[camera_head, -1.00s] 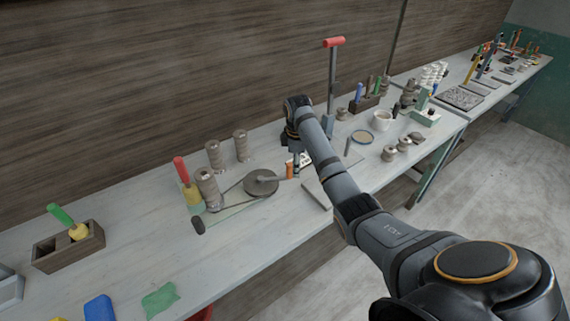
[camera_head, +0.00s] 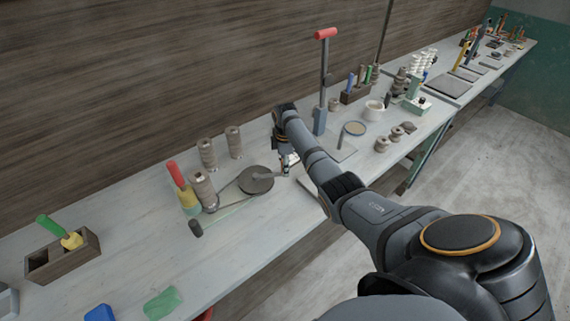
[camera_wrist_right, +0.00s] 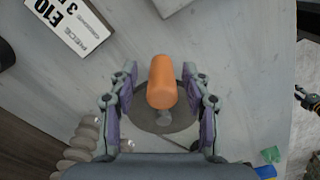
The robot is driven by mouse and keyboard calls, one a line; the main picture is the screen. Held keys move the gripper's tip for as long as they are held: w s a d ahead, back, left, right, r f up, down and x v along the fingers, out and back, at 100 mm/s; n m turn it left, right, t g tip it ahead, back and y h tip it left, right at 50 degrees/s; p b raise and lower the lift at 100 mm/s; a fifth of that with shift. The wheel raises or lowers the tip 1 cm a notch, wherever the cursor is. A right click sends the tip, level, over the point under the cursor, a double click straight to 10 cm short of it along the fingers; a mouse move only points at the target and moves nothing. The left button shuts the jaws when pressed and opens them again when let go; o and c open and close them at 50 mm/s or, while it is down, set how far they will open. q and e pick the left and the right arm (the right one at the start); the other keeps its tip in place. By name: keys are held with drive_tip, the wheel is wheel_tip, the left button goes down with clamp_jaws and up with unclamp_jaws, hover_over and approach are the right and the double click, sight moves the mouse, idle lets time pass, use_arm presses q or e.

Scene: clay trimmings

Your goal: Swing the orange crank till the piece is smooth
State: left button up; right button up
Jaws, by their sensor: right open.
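The orange crank handle (camera_wrist_right: 161,82) stands between the spread fingers of my right gripper (camera_wrist_right: 161,98) in the right wrist view, with gaps on both sides. My right gripper (camera_head: 287,166) is open, low over the bench at the crank side of the round grey wheel (camera_head: 256,180). The handle is hidden behind it in the head view. A ridged clay piece (camera_head: 203,190) stands left of the wheel; its ridges also show in the wrist view (camera_wrist_right: 85,140). A dark gripper-like part, probably my left gripper (camera_wrist_right: 308,98), shows at the right edge; its jaws are unclear.
A tall red-handled lever (camera_head: 323,75) stands behind my right arm. Ridged clay columns (camera_head: 233,142) and a red-handled tool (camera_head: 176,174) stand at left.

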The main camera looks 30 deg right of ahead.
drive_tip(key=shift+s+f, duration=0.1)
drive_tip(key=shift+s, duration=0.05)
use_arm(q)
drive_tip(key=shift+w+r, duration=0.1)
drive_tip(key=shift+w, duration=0.25)
use_arm(e)
drive_tip(key=shift+c, duration=0.4)
use_arm(q)
drive_tip(key=shift+s, duration=0.2)
use_arm(e)
clamp_jaws()
